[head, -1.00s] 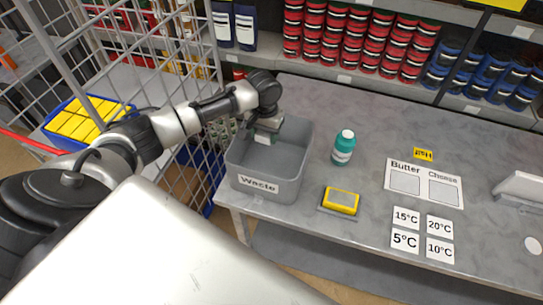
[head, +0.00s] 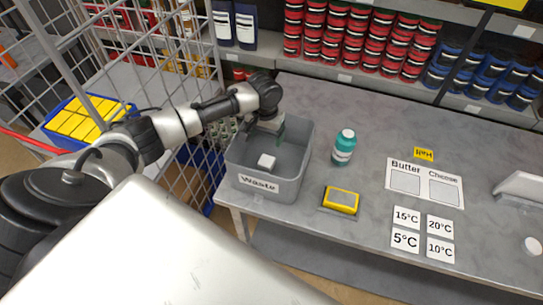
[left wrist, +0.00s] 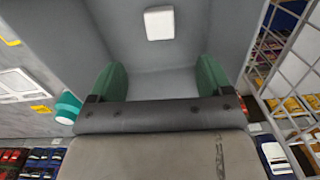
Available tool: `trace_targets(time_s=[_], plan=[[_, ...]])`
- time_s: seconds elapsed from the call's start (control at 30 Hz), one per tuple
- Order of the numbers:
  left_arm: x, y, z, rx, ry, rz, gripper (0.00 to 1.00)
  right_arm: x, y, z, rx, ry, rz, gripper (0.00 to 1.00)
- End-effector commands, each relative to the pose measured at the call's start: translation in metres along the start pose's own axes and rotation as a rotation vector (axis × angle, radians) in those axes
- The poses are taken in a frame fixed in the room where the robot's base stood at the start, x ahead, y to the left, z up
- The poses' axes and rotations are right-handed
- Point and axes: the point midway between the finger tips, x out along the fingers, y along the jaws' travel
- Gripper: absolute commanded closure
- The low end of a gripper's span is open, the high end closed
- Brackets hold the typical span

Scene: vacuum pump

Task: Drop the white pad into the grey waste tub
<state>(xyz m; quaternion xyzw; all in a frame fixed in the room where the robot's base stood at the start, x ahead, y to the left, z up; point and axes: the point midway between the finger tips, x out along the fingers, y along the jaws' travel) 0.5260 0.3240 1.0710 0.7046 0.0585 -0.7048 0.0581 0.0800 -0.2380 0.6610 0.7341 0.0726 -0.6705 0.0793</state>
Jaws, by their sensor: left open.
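The grey waste tub (head: 290,190), labelled "Waste", stands at the left end of the grey table. The white pad (head: 266,161) is inside the tub, apart from my gripper; it also shows in the left wrist view (left wrist: 159,23) against the tub's grey inside. My left gripper (head: 268,132) is above and inside the tub's mouth, open and empty. Its two green fingertips (left wrist: 160,80) stand wide apart in the left wrist view, with nothing between them. My right gripper is not in view.
A teal bottle (head: 344,147) stands right of the tub. A yellow device (head: 341,200) lies near the table's front edge. Butter and cheese mat (head: 424,184) and temperature cards (head: 422,231) lie further right. A wire cage (head: 190,110) stands left of the tub.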

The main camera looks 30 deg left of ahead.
Motion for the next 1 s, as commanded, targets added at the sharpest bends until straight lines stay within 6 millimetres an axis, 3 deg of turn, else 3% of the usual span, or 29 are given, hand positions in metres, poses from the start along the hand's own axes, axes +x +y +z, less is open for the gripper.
trace_targets(time_s=[0.6,1.0], plan=[[-0.098,0.0,-0.001,0.0,0.003,0.001,0.2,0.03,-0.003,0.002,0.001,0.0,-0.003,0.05],[-0.106,0.0,0.0,0.0,0.001,0.0,0.2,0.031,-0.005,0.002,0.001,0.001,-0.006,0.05]])
